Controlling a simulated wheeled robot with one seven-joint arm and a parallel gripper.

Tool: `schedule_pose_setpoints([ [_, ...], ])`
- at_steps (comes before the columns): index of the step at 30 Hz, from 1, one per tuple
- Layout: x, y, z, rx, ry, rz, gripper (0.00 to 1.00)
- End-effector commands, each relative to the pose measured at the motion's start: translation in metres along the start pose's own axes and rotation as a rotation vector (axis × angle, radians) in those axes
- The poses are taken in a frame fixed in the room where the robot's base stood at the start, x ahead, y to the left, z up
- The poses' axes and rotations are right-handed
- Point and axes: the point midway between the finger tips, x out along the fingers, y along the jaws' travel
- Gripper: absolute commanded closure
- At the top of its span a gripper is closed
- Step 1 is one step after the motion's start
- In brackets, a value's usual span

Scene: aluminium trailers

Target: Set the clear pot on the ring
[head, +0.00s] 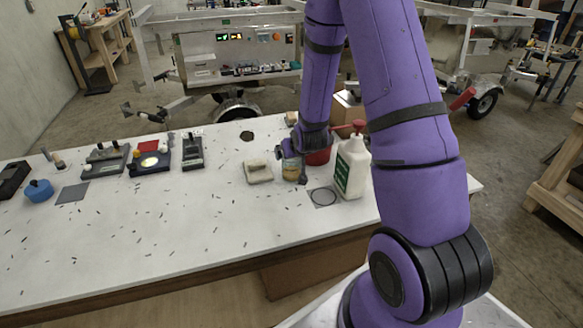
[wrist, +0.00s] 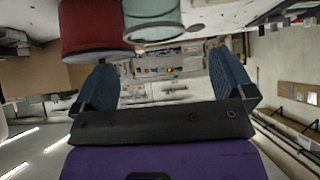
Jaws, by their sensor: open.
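The clear pot (head: 291,170) is a small see-through jar that looks yellowish at the bottom. It stands on the white table, just left of the ring. The ring (head: 323,196) is a thin dark circle on a grey square in front of the white bottle. My gripper (head: 294,163) is low at the pot, partly overlapping it in the head view. In the wrist view my gripper (wrist: 164,78) has its two blue fingers wide apart with nothing held. The pot (wrist: 153,22) shows there beyond the fingers, towards the top edge.
A red container (head: 318,155) is right behind the pot and also shows in the wrist view (wrist: 95,30). A white pump bottle (head: 352,168) with a red top stands close to the ring. A pale block (head: 258,172) lies left of the pot. The table's front left is mostly clear, with small dark flecks.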

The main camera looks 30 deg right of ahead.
Motion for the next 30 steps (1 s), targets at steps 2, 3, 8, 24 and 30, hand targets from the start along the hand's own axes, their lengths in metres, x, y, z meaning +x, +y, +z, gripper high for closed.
schedule_pose_setpoints([
  [2, 0.010, 0.000, 0.000, 0.000, -0.001, 0.000, 0.00],
  [3, 0.013, 0.000, 0.000, 0.000, 0.000, 0.000, 0.00],
  [8, 0.020, 0.000, 0.001, 0.000, 0.000, 0.000, 0.00],
  [24, 0.070, 0.005, 0.008, 0.000, 0.001, 0.000, 0.00],
  [30, 0.071, 0.005, 0.008, 0.000, 0.001, 0.000, 0.00],
])
